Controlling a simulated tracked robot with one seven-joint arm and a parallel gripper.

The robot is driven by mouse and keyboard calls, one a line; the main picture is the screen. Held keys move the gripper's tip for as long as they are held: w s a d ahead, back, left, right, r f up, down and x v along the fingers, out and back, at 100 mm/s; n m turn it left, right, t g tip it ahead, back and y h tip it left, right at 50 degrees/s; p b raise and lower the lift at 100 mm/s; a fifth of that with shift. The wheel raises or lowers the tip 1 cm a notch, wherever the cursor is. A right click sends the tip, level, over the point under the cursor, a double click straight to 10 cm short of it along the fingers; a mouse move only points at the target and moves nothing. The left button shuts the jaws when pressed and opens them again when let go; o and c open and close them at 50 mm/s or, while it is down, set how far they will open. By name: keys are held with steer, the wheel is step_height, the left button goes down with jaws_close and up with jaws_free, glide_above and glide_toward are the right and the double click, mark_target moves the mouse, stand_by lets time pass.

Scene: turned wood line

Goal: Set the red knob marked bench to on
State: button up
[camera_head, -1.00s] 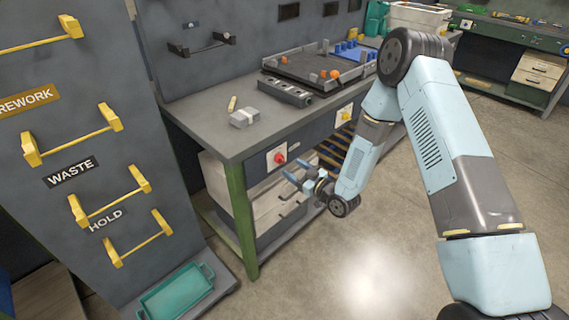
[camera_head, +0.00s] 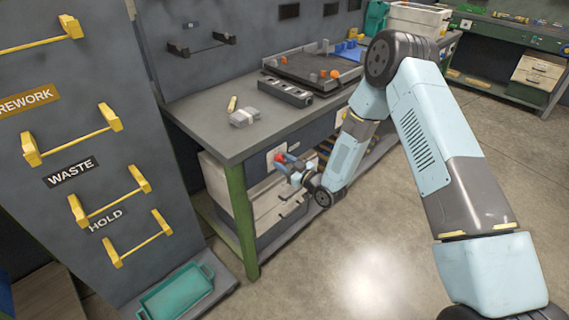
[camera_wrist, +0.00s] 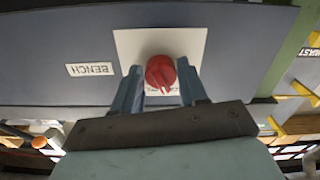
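The red knob (camera_wrist: 160,73) sits on a white plate (camera_wrist: 190,42) on the bench's front panel. A label reading BENCH (camera_wrist: 89,69) is beside the plate and appears upside down in the wrist view. My gripper (camera_wrist: 158,90) has its two blue fingers apart, one on either side of the knob; I cannot tell whether they touch it. Lettering on the plate below the knob is partly hidden by my gripper. In the head view my gripper (camera_head: 286,161) is at the bench front, and the red knob (camera_head: 280,157) shows just by its fingertips.
A yellow knob (camera_head: 343,115) is farther along the front panel, partly behind my arm. A rack with yellow handles (camera_head: 135,195) stands at left. The floor in front is clear.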

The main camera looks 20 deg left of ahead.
steer(key=c, duration=0.6)
steer(key=m, duration=0.4)
steer(key=shift+d, duration=0.1)
steer(key=m, duration=0.4)
steer(key=shift+m, duration=0.4)
stand_by(0.4)
steer(key=o, duration=1)
steer(key=shift+s, duration=0.1)
